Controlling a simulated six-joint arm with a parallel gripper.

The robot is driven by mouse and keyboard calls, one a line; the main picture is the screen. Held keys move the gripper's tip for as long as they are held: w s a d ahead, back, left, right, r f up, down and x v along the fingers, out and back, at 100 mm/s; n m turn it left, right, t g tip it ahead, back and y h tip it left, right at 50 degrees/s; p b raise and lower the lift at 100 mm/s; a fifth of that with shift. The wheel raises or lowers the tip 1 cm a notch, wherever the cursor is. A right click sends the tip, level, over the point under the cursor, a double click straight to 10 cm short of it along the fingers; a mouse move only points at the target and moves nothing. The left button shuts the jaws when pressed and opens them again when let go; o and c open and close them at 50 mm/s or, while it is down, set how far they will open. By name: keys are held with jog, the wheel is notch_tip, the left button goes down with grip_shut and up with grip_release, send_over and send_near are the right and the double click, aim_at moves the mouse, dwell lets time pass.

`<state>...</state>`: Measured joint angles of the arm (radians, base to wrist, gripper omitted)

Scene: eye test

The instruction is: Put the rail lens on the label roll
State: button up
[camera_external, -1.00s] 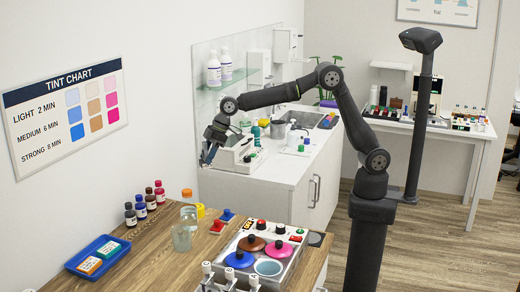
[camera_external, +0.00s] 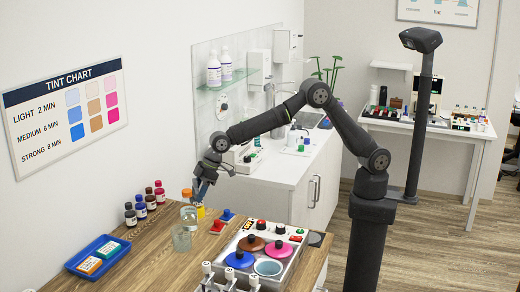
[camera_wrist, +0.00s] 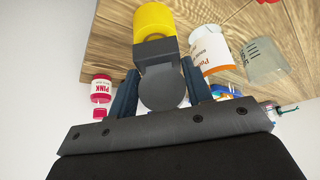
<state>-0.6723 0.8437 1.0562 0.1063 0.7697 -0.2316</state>
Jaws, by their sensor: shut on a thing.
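My gripper (camera_wrist: 160,85) is shut on a dark grey piece with a round disc and a square block, which I take for the rail lens (camera_wrist: 162,92). The disc sits between the two fingers and the block points away from me. The yellow roll, which I take for the label roll (camera_wrist: 155,20), lies just beyond the block in the wrist view. The block overlaps its edge there; I cannot tell if they touch. In the external view my gripper (camera_external: 199,192) is above the yellow label roll (camera_external: 201,212) near the wooden counter's back edge.
An orange-and-white labelled container (camera_wrist: 209,50) and a clear beaker (camera_wrist: 265,60) stand close to the roll. A pink bottle (camera_wrist: 102,95) is at left. Red (camera_external: 218,226) and blue (camera_external: 227,214) stamp-like pieces stand right of the roll. A blue tray (camera_external: 98,256) is at front left.

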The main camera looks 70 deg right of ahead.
jog(key=shift+f, duration=0.5)
jog(key=shift+f, duration=0.15)
jog(key=o, duration=1.1)
jog(key=shift+c, duration=0.2)
jog(key=shift+r, duration=0.2)
jog(key=v, duration=1.2)
jog(key=shift+f, duration=0.1)
